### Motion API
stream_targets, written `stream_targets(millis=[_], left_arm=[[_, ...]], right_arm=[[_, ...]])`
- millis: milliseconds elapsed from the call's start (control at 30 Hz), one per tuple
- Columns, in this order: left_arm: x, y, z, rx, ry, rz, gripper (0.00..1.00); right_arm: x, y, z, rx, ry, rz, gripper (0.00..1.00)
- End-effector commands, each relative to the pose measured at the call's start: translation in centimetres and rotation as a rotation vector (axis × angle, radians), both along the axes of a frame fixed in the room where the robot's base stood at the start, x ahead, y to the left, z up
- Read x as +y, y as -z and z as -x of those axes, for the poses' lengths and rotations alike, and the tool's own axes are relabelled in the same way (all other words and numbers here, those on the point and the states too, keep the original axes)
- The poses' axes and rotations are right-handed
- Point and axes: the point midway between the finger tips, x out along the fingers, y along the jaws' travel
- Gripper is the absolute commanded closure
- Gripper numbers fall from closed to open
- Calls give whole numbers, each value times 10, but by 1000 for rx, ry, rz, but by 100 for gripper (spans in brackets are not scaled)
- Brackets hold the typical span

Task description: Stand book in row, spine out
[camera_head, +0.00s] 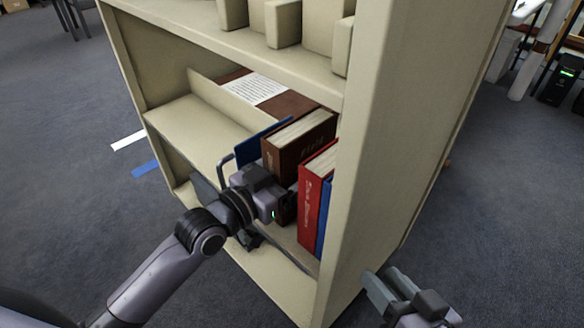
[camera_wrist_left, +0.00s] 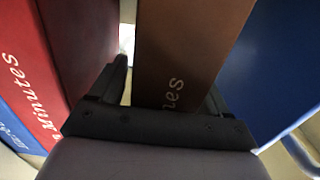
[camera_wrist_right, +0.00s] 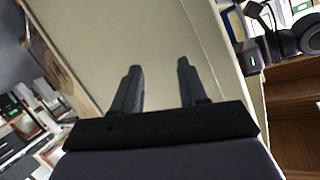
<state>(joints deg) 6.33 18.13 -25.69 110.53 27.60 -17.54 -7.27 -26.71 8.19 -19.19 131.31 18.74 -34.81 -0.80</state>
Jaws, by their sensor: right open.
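A brown book (camera_head: 307,138) with pale lettering stands on the shelf, spine facing out, with its page block showing on top. My left gripper (camera_head: 277,192) is at its spine. In the left wrist view the brown book (camera_wrist_left: 190,50) is between the two fingers, with a thin gap beside the left finger, so the gripper looks open around it. A red book (camera_head: 315,200) lettered "Minutes" stands to its right with a blue book (camera_head: 325,215) beyond. Another blue book (camera_head: 252,145) is on its left. My right gripper (camera_head: 385,284) is open and empty outside the shelf.
The beige shelf unit's side panel (camera_head: 395,130) stands between my right gripper and the books. Beige boxes (camera_head: 283,22) stand on the shelf above. A white sheet (camera_head: 255,88) lies behind the row.

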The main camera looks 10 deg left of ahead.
Motion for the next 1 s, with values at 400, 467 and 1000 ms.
stream_targets(millis=[400,467,1000], left_arm=[[11,-3,15,3,-1,-2,23],[16,-3,24,3,0,-2,23],[61,-2,91,2,-1,-1,23]], right_arm=[[-2,-4,1,7,2,8,57],[-3,-5,1,9,4,13,57],[-17,-1,4,18,35,101,57]])
